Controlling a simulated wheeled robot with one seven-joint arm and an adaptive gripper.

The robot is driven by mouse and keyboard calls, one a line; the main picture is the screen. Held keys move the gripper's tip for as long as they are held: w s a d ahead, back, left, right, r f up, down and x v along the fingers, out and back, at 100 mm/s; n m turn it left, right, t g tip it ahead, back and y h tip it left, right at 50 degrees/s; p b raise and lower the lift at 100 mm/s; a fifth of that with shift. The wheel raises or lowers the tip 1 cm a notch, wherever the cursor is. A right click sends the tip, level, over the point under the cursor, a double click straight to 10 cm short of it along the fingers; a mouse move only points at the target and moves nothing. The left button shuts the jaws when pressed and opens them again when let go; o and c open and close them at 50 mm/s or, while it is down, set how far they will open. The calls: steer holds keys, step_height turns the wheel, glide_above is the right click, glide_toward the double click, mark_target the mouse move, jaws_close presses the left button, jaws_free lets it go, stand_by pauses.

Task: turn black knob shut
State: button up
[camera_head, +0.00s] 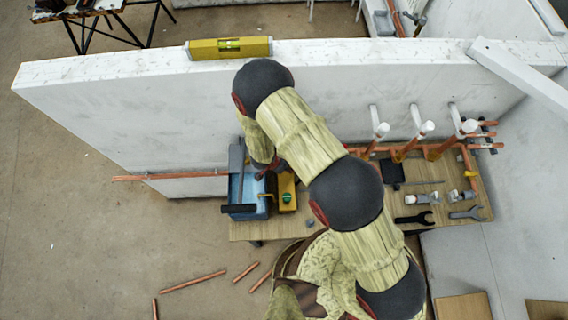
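No black knob can be made out for sure. The far end of my arm reaches down over the left part of the workbench, where my gripper (262,173) shows only as a small dark shape. It is partly hidden by my own arm, and its fingers are too small to read. Directly below it is a blue box (249,193) with a dark bar across its front. A yellow block with a green round part (287,196) stands just right of the box. Copper pipes with white-topped upright fittings (427,128) stand along the right part of the bench.
A white wall (130,95) runs behind the bench (255,229), with a yellow spirit level (229,47) on top. Wrenches (414,218) and pipe fittings lie on the bench's right. A copper pipe (170,175) sticks out left. Loose pipe pieces (193,282) lie on the floor.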

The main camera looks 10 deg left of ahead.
steer(key=v, duration=1.2)
steer(key=w+a+r+n+t+y+b, duration=0.1)
steer(key=w+a+r+n+y+b, duration=0.15)
steer(key=w+r+y+b, duration=0.7)
steer(key=d+r+n+h+b, duration=0.2)
steer(key=d+r+b, duration=0.3)
steer(key=r, duration=0.5)
steer(key=s+d+n+h+b, duration=0.1)
steer(key=s+d+h+b, duration=0.1)
steer(key=s+d+b, duration=0.6)
steer(key=s+d+f+n+h+b, duration=0.1)
steer(key=s+d+h+b, duration=0.2)
steer(key=s+d+b, duration=0.5)
steer(key=s+d, duration=0.3)
steer(key=d, duration=0.8)
steer(key=shift+s+d+f+t, duration=0.2)
steer(key=shift+s+t, duration=0.2)
